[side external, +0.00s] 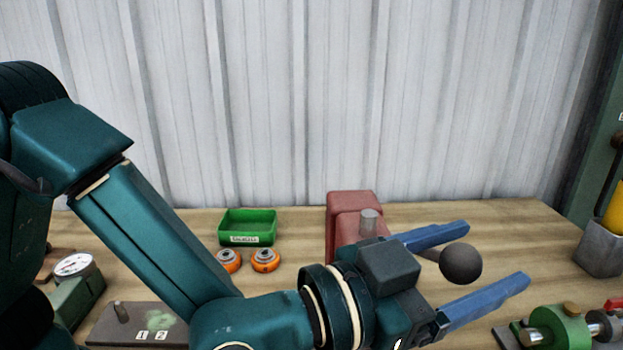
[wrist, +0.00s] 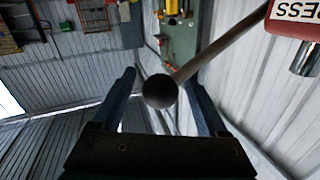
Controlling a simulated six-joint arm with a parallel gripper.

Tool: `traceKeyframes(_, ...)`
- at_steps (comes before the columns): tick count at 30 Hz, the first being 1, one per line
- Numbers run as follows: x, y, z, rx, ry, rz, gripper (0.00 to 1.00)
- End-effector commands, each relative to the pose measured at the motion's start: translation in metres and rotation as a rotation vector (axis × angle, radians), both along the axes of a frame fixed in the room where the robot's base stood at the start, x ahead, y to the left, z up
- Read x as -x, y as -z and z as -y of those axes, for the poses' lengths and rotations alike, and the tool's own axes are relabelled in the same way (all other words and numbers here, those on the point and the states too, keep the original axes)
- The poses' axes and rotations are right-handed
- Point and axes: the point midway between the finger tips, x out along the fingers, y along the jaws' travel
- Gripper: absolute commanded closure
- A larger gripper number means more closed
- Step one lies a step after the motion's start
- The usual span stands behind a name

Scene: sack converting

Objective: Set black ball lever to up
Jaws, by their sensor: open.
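The black ball (side external: 460,263) is the knob at the end of the lever. In the side external view it sits between the two blue fingers of my gripper (side external: 498,253), with a gap to each finger. My gripper is open. In the wrist view the ball (wrist: 160,92) also appears between the fingers (wrist: 160,77). Its brown rod (wrist: 222,45) runs up and right toward a red housing (wrist: 296,17) with an inverted label, partly cut off. The red housing (side external: 349,208) stands behind my gripper in the side external view. My arm hides most of the rod there.
A green bin (side external: 247,228) and two orange-rimmed parts (side external: 265,261) lie left of the housing. A dial gauge (side external: 73,266) is at far left. A green fixture (side external: 560,328) sits at front right, near a grey block (side external: 600,250). The back right tabletop is clear.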

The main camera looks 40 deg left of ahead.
Motion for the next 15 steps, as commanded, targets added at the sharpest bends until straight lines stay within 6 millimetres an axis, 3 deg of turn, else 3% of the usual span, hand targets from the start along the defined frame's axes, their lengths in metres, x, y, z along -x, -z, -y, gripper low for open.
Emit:
traceKeyframes(6,-0.013,0.0,0.006,-0.001,0.0,0.0,0.24)
traceKeyframes(15,-0.015,0.0,0.007,-0.001,0.001,0.0,0.24)
